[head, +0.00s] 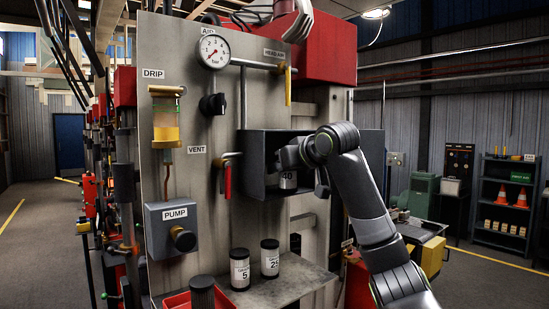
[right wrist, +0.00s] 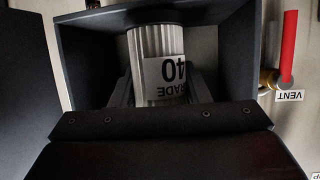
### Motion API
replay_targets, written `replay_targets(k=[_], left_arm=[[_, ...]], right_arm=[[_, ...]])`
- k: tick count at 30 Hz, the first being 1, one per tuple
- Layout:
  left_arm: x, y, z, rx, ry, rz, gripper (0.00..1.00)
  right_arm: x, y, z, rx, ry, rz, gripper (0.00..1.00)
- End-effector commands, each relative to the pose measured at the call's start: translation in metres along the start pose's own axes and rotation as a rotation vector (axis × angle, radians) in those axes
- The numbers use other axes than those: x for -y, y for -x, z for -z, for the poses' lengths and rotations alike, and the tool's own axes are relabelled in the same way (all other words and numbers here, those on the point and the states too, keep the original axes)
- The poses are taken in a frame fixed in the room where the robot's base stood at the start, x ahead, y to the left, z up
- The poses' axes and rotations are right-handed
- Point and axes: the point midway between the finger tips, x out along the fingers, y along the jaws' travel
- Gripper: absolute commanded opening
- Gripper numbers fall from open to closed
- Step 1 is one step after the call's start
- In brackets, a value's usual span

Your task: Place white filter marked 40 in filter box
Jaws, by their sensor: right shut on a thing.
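The white filter marked 40 (head: 288,180) is in my right gripper (head: 305,170), inside the open mouth of the dark grey filter box (head: 258,142). In the right wrist view the pleated white filter (right wrist: 157,45) shows its 40 label upside down, with the gripper fingers (right wrist: 165,88) on both sides of it. The filter's dark end is close to the box wall (right wrist: 85,60) at the top of that view; I cannot tell whether they touch. The box door (head: 371,150) stands open to the right. My left gripper is not in view.
Filters marked 5 (head: 240,272) and 25 (head: 270,261) stand on the metal shelf (head: 300,280) below, beside a red tray (head: 178,302). The red vent lever (head: 227,180) is left of the box. A pump box (head: 172,228) and gauge (head: 214,52) are on the panel.

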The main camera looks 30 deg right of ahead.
Motion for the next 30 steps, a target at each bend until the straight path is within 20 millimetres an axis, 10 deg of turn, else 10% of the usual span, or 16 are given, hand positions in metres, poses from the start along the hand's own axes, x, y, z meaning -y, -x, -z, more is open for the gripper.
replay_targets(k=[11, 27, 28, 30], left_arm=[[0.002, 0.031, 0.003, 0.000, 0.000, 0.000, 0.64], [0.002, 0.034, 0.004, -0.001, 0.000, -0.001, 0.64], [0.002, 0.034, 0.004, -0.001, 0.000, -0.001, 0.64], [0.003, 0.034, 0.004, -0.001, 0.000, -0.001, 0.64]], right_arm=[[0.001, -0.043, 0.022, 0.003, -0.001, 0.003, 0.18], [0.000, -0.047, 0.009, 0.000, 0.001, 0.000, 0.18], [0.000, -0.047, 0.008, 0.000, 0.001, 0.000, 0.43], [0.000, -0.047, 0.009, 0.000, 0.001, 0.000, 0.53]])
